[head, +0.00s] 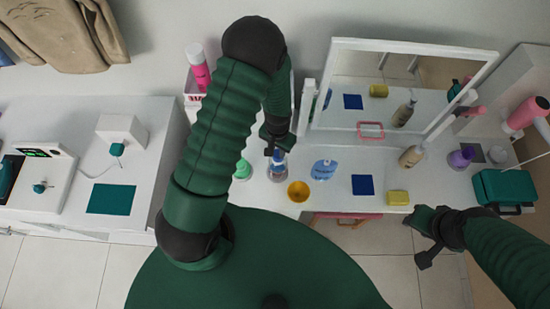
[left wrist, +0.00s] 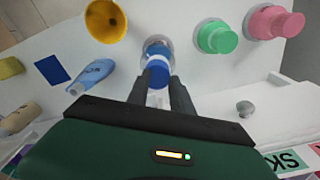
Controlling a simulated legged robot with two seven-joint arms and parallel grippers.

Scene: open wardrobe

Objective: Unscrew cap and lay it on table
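A small blue bottle (head: 279,165) stands on the white table (head: 335,200), left of the mirror. My left gripper (head: 275,148) reaches down onto its top from above. In the left wrist view the bottle (left wrist: 157,48) shows a pale band and a blue cap (left wrist: 158,72). The two dark fingers (left wrist: 159,82) lie on either side of the cap, close against it, and look shut on it. Whether the cap has turned or lifted cannot be told. My right gripper (head: 430,238) is open and empty, in front of the table's right edge.
An orange bowl (head: 298,191), a light blue bottle (head: 323,169), a dark blue square (head: 362,185) and a yellow sponge (head: 398,198) lie nearby. Green (left wrist: 216,37) and pink (left wrist: 273,22) containers stand beside the bottle. A mirror (head: 400,45) rises behind. Bare table lies between the small items.

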